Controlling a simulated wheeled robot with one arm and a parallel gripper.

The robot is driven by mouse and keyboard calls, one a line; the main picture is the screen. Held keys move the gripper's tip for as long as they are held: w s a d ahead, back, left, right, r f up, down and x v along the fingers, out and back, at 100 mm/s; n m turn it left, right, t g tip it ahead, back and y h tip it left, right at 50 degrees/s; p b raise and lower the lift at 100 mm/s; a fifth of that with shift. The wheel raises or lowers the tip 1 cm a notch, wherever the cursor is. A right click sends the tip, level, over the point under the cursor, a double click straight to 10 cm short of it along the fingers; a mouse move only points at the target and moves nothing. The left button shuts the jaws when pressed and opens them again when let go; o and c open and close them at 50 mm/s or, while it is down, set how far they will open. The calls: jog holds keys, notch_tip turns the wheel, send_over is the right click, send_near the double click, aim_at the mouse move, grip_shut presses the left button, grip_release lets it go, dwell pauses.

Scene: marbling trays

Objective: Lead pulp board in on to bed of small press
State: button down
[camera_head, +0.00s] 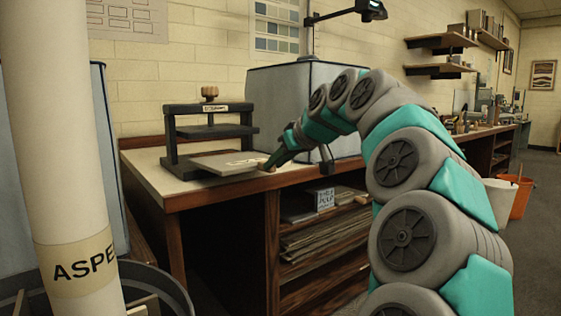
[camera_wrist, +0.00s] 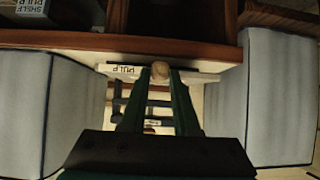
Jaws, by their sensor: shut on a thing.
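The small press (camera_head: 208,133) is black with a wooden knob on top and stands on the bench. The pale pulp board (camera_head: 228,163) lies flat and low at its front, with its far end at the press opening; how far it reaches over the bed is unclear. My gripper (camera_head: 270,164) is at the board's near edge. In the wrist view my gripper (camera_wrist: 159,72) is shut on a small round wooden knob at the edge of the pulp board (camera_wrist: 205,77), whose label reads PULP. Dark press bars show between the fingers.
A large grey-blue box (camera_head: 290,85) stands right of the press, close to my arm. The wrist view shows grey boxes on the left (camera_wrist: 55,110) and right (camera_wrist: 268,95). The bench (camera_head: 170,187) has bare room at its front left. A pale column (camera_head: 55,130) stands near left.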

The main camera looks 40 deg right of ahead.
aim_at(235, 158)
jog(key=shift+w+d+p, duration=0.15)
jog(key=shift+w+p, duration=0.5)
jog(key=shift+w, duration=1.25)
jog(key=shift+w+d+p, duration=0.1)
jog(key=shift+w+p, duration=0.55)
jog(key=shift+w, duration=1.2)
jog(key=shift+w+d+f+p, duration=0.15)
jog(key=shift+w+p, duration=1.15)
jog(key=shift+w, duration=1.45)
jog(key=shift+w+d+f+p, duration=0.1)
jog(key=shift+w+p, duration=1.15)
jog(key=shift+w, duration=1.45)
jog(key=shift+x, duration=1.25)
jog(key=shift+f, duration=0.35)
jog(key=c, duration=0.6)
grip_release()
jog(key=shift+r, duration=0.1)
